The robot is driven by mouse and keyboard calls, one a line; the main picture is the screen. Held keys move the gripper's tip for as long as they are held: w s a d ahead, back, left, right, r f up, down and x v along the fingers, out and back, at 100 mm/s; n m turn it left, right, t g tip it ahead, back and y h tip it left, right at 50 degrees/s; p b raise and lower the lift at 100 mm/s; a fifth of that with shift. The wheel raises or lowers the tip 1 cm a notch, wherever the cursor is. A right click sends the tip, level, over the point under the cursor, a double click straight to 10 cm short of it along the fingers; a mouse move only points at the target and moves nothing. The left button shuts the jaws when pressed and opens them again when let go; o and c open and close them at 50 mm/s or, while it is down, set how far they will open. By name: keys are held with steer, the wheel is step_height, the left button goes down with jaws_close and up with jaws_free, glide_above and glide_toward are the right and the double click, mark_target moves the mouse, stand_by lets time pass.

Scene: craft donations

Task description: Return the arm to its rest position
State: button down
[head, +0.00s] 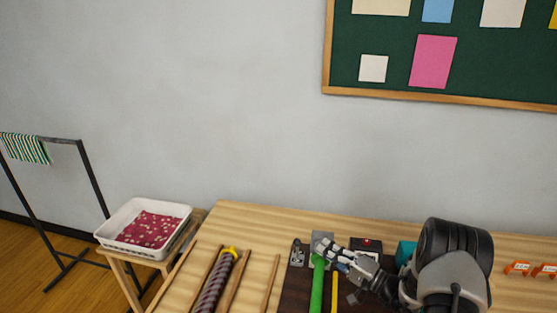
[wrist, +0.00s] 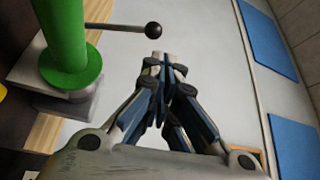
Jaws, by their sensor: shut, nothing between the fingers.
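My arm comes in from the right in the head view and hides part of the table.
A white tray (head: 183,209) with dark red contents stands on a small wooden stand at left. A dark rack (head: 88,165) holds a striped cloth (head: 24,148). A dark twisted roll (head: 212,285) and wooden strips lie on the table. Orange-and-white items (head: 517,268) are at right.

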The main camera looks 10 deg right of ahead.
steer(key=s+a+r+n+g+y, duration=0.1)
steer(key=s+a+r+n+g, duration=0.1)
steer(key=s+a+r+g, duration=0.3)
steer(key=s+a+r+n+g+y, duration=0.1)
steer(key=s+a+r+n+g, duration=0.15)
steer(key=a+r, duration=0.35)
steer(key=s+a+r+n+g+h, duration=0.25)
steer(key=s+a+r+g, duration=0.25)
steer(key=s, duration=0.5)
steer(key=s+d+r+t+h, duration=0.1)
steer(key=s+d+h, duration=0.3)
steer(key=s, duration=0.5)
steer(key=s+d+r+t+h, duration=0.2)
steer(key=s+d+r+h, duration=0.1)
steer(key=s+h, duration=0.5)
steer(key=shift+s+d+n, duration=0.3)
steer(key=shift+s+d, duration=0.45)
steer(key=shift+s, duration=0.3)
steer(key=shift+h, duration=0.25)
